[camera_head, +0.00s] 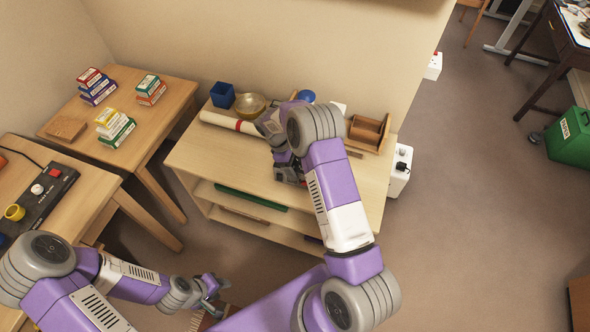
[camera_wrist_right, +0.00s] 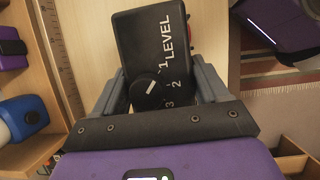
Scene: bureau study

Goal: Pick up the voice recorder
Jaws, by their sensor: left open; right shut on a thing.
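The voice recorder (camera_wrist_right: 157,45) is a black box with white "LEVEL" lettering, numbers and a round knob, seen close in the right wrist view. My right gripper (camera_wrist_right: 160,88) is shut on it, with one finger along each side. In the head view my right gripper (camera_head: 288,168) is low over the top of the wooden shelf unit (camera_head: 222,155), and the arm mostly hides the recorder there. I cannot tell whether the recorder touches the shelf top. My left gripper (camera_head: 213,287) is open and empty, low in front of the shelf unit.
On the shelf top stand a blue box (camera_head: 222,95), a brass bowl (camera_head: 250,105), a paper roll (camera_head: 229,122), a blue round thing (camera_head: 306,96) and a wooden holder (camera_head: 368,132). Tables with small boxes (camera_head: 115,130) stand at left.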

